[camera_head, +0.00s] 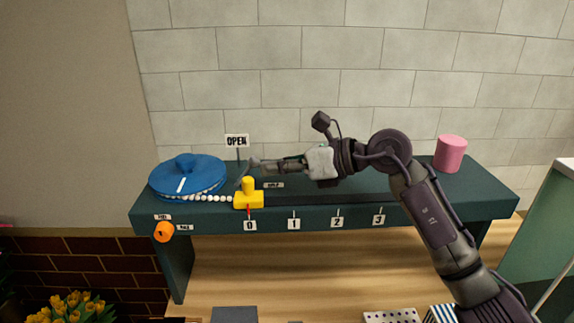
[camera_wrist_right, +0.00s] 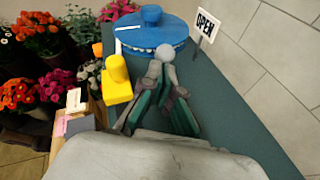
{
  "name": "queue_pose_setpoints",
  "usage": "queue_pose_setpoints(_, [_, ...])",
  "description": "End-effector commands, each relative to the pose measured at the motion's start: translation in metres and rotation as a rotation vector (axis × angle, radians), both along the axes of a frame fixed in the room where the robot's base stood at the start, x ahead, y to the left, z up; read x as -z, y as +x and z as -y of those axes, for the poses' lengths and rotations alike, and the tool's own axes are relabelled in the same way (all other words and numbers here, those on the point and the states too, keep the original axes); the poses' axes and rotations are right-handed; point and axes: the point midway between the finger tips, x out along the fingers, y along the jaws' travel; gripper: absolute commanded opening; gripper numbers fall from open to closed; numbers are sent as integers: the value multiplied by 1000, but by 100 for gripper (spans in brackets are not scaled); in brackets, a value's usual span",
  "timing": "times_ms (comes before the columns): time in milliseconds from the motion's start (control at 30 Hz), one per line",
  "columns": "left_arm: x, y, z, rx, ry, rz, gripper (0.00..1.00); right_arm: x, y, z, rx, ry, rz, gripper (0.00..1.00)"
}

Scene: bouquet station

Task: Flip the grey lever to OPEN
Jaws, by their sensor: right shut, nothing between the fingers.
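The grey lever (camera_head: 253,162) stands on the dark green bench, between the OPEN sign (camera_head: 237,141) and the yellow block. In the right wrist view, its round grey knob (camera_wrist_right: 168,51) shows just beyond my fingertips. My right gripper (camera_head: 264,166) reaches in from the right, its fingers meeting at the lever. In the right wrist view, the gripper (camera_wrist_right: 164,80) is shut and holds nothing. It is close beside the lever; I cannot tell whether it touches. The fingers partly hide the lever's lower part. My left gripper is out of view.
The blue round lid (camera_head: 187,175) with white beads sits at the bench's left. The yellow block (camera_head: 248,196) stands at the mark 0. An orange knob (camera_head: 164,232) is on the front edge. A pink cylinder (camera_head: 450,153) stands at the right. The bench (camera_head: 480,190) is clear near it.

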Motion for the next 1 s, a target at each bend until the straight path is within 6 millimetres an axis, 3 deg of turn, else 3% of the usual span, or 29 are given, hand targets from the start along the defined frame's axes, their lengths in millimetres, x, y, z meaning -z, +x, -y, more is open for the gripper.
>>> queue_pose_setpoints(1000, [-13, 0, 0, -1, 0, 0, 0, -10, 1, -6, 1, -109, 0, 0])
